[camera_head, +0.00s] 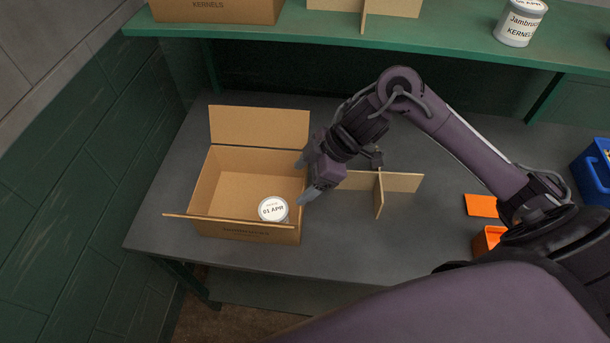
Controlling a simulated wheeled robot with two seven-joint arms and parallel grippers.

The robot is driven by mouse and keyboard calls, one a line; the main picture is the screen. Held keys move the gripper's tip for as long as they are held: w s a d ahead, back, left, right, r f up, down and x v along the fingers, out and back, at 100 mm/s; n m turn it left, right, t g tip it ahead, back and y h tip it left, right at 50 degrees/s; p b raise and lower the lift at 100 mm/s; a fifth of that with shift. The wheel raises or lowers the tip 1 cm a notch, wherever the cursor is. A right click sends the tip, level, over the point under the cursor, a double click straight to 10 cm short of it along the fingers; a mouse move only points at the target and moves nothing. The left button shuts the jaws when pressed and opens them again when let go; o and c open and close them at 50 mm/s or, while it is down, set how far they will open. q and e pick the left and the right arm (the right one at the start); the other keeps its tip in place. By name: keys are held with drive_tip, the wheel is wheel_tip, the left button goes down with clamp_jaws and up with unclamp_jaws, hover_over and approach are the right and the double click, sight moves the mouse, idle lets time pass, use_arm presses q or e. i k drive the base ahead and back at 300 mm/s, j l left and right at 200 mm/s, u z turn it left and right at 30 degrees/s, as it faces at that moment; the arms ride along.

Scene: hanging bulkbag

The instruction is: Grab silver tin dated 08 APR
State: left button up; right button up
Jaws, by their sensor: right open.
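A silver tin (272,210) with a white lid reading 01 APR stands inside the open cardboard box (207,185), in its front right corner. Another silver tin (517,27) stands on the green shelf at the upper right. Its side label reads Jambru... KERNELS, and its lid text is cut off by the top edge, so I cannot read its date. No lid reading 08 APR is legible. My right gripper (304,180) is open and empty at the box's right wall, above and to the right of the 01 APR tin. My left gripper is not in view.
The box's flaps stand open on the dark grey table (350,250). Orange pieces (482,205) and a blue crate (593,178) are to the right. Cardboard boxes (215,10) sit on the green shelf (330,42).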

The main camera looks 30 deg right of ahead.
sight(520, 20)
drive_tip(key=k+j, duration=0.15)
drive_tip(key=k, duration=0.35)
drive_tip(key=k+j, duration=0.15)
drive_tip(key=k, duration=0.35)
